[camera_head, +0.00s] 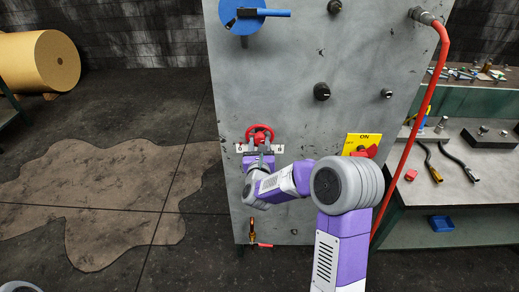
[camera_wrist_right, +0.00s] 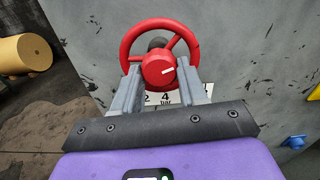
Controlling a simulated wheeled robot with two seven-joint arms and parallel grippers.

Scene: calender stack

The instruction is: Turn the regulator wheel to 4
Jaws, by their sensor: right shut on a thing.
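The red regulator wheel (camera_head: 260,131) is mounted low on the grey panel and shows large in the right wrist view (camera_wrist_right: 193,42). Its red hub (camera_wrist_right: 157,71) carries a white mark that points to the right and slightly up. A white scale plate (camera_head: 239,147) lies behind the wheel; in the wrist view "2" and "4 bar" (camera_wrist_right: 166,99) can be read, the rest is partly covered by my fingers. My right gripper (camera_head: 260,144) reaches the wheel from below and is shut on it, one finger on each side of the hub. My left gripper is not in view.
A yellow ON switch plate (camera_head: 362,143) with a red handle is right of the wheel. A blue disc (camera_head: 240,14) with a handle is above. Black knobs (camera_head: 321,91) and a red hose (camera_head: 431,85) are on the panel. A workbench (camera_head: 466,142) with tools stands right.

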